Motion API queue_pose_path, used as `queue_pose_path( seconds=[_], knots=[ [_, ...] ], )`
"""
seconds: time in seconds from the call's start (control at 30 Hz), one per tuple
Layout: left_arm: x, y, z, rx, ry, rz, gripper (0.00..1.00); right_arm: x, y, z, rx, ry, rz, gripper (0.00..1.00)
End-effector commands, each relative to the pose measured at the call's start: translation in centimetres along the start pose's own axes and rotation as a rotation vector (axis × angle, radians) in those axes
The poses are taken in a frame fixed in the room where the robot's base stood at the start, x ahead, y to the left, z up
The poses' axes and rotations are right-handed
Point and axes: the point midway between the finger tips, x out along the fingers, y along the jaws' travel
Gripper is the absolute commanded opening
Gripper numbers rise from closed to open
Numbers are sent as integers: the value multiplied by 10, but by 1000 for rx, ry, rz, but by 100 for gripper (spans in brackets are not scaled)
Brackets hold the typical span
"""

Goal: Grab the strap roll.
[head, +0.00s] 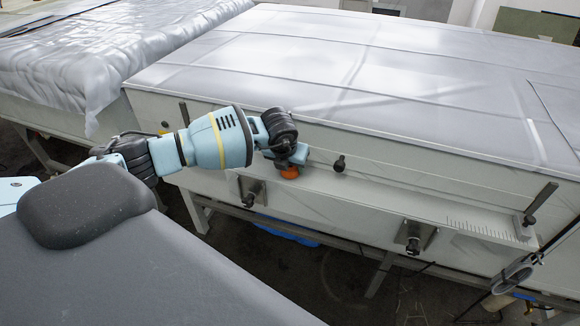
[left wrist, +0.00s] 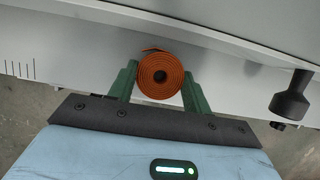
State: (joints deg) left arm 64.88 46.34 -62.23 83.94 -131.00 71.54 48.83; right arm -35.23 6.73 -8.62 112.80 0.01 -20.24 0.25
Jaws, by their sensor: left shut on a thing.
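The strap roll (left wrist: 160,76) is an orange coil with a dark hole in its middle, and a loose end sticks out at its top left. In the left wrist view it sits between the two green fingers of my left gripper (left wrist: 160,84), which is shut on it. In the head view the orange roll (head: 290,172) shows just below my left gripper (head: 289,164), at the narrow ledge on the machine's front. I cannot tell whether the roll touches the ledge. My right gripper is not in view.
The grey machine (head: 400,153) has a broad sheet-covered top and a front ledge (head: 440,213) with scale marks. A black knob (head: 339,163) stands close to the right of the gripper. Another covered table (head: 60,107) is at the left. A dark ring-shaped part (head: 514,274) is at lower right.

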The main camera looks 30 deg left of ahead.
Motion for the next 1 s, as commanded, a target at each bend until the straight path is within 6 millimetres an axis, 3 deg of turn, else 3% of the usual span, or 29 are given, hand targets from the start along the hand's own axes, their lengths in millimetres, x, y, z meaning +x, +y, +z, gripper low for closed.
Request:
queue_pose_path(
  seconds=[0.27, 0.7, 1.0],
  knots=[
    [-29, 0, 13, 0, -4, -1, 25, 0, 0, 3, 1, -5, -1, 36],
    [-61, -87, -41, 5, 0, -5, 25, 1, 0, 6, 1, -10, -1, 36],
    [-75, -123, -64, 1, -1, -2, 25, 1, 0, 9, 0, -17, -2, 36]
  ],
)
